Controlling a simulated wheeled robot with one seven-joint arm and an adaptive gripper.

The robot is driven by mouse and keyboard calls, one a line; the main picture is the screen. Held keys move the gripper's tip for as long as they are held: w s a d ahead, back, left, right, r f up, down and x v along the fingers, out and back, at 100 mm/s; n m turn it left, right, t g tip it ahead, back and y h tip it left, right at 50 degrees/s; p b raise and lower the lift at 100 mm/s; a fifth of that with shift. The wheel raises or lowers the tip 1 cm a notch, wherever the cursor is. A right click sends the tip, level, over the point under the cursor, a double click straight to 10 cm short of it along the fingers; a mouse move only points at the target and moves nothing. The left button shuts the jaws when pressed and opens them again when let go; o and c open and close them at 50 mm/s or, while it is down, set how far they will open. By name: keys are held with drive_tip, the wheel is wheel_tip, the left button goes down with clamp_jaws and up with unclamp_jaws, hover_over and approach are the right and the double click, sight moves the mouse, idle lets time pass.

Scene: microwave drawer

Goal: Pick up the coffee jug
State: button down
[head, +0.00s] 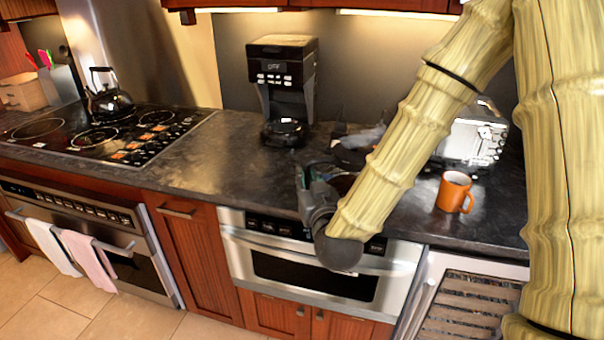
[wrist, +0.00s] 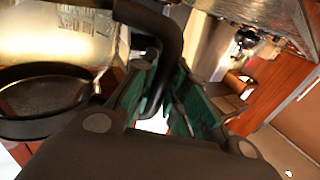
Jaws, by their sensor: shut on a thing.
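My gripper (head: 312,182) is low over the front edge of the counter, right of and in front of the coffee maker (head: 283,62). In the wrist view my gripper (wrist: 168,112) has its green-padded fingers closed on the curved black handle of the coffee jug (wrist: 168,35). The jug's body is hard to make out there; a pale, see-through surface and a dark round rim lie to the left. In the head view my arm hides most of the jug. The space under the coffee maker's top looks empty.
An orange mug (head: 454,192) and a shiny toaster (head: 474,140) stand on the counter to the right. Dark items (head: 350,140) sit partly behind my arm. A black kettle (head: 108,97) stands on the stove at left. The counter left of the coffee maker is clear.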

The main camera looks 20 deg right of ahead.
drive_tip(key=shift+s+a+r, duration=0.1)
drive_tip(key=shift+s+r, duration=0.05)
drive_tip(key=shift+s, duration=0.75)
drive_tip(key=shift+r+p, duration=0.15)
drive_tip(key=shift+p, duration=0.8)
